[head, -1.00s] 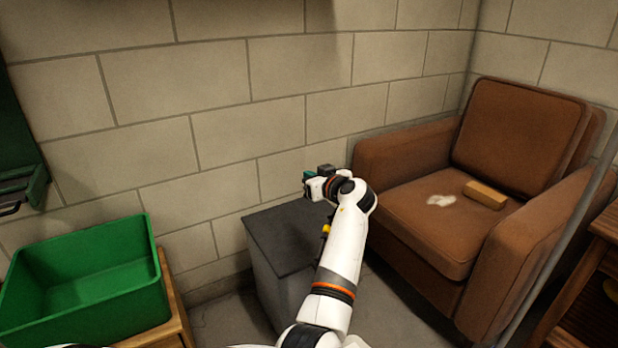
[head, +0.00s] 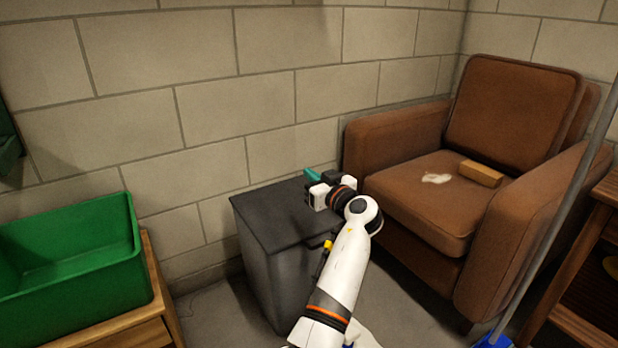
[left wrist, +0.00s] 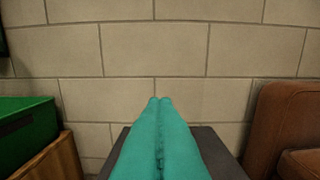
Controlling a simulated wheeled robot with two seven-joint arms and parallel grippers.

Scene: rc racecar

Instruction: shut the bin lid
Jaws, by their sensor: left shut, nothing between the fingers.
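The bin (head: 265,275) is a dark grey box standing on the floor against the wall, left of the armchair. Its dark lid (head: 270,215) lies flat across the top and looks closed; my arm hides its right part. My left gripper (head: 312,176), with teal fingers, is over the far right part of the lid. In the left wrist view its two fingers (left wrist: 160,105) are pressed together and empty, pointing at the wall, with the lid (left wrist: 212,150) below. I cannot tell whether the gripper touches the lid. My right gripper is not in view.
A green open crate (head: 75,290) sits on a wooden stand (head: 158,300) at the left. A brown armchair (head: 410,200) holds a tan block (head: 481,173) and a pale patch (head: 436,179). A pole with a blue end (head: 492,341) stands at the right.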

